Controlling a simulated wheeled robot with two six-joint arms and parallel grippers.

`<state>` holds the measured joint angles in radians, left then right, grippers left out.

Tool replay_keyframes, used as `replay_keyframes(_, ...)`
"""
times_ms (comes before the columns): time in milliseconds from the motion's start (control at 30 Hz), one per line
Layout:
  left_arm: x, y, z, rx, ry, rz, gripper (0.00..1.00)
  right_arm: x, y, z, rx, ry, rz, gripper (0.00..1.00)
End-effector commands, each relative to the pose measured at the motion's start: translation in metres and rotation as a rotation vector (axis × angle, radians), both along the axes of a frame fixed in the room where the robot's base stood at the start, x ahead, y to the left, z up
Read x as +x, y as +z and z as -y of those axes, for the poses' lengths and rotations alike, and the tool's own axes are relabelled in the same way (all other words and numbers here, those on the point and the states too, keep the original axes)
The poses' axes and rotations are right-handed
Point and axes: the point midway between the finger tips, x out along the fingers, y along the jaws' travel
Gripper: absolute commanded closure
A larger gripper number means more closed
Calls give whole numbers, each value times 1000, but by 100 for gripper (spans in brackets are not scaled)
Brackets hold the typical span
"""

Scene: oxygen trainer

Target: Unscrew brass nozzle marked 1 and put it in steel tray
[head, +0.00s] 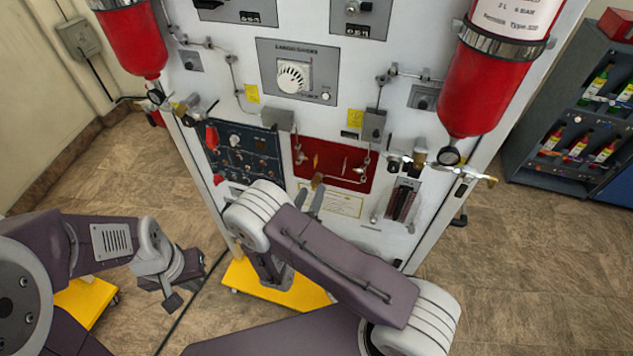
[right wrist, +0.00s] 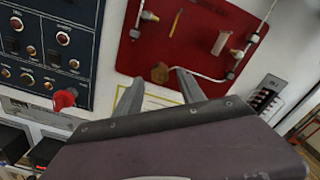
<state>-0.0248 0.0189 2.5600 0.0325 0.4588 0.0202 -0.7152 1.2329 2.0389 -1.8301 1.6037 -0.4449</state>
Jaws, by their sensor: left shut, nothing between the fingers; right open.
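A brass nozzle (head: 317,181) sits at the lower edge of the red panel (head: 330,165) on the trainer's front. It also shows in the right wrist view (right wrist: 159,73), just beyond the fingertips and roughly between them; no number is readable on it. My right gripper (head: 308,199) is open and empty, its two fingers apart in the right wrist view (right wrist: 158,92), pointing at the panel. I cannot tell whether a finger touches the nozzle. My left gripper (head: 173,300) is shut and empty, low at the left over the floor. I see no steel tray.
Red cylinders (head: 487,75) hang on both sides of the white trainer. A dark blue switch panel (head: 242,152) with a red knob (right wrist: 65,98) is left of the red panel. Thin pipes run along the front. A bottle shelf (head: 570,130) stands at right. Floor at left is open.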

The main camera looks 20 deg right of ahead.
Motion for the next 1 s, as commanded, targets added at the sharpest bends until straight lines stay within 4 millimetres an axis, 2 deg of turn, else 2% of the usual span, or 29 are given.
replay_keyframes(400, 0, -3, 0, 0, 0, 0, 100, 22, 0, 15, 0, -1, 0, 53)
replay_keyframes(800, 0, -3, 0, 0, 0, 0, 100, 23, 0, 15, 0, 0, 0, 53)
replay_keyframes(833, 0, -3, 0, 0, 0, 0, 100, 23, 0, 15, 0, 0, 0, 59)
replay_keyframes(967, 0, -3, 0, 0, 0, 0, 100, 23, 0, 15, 0, 0, 0, 95)
replay_keyframes(1000, 0, -3, 0, 0, 0, 0, 100, 23, 0, 15, 0, 0, 0, 100)
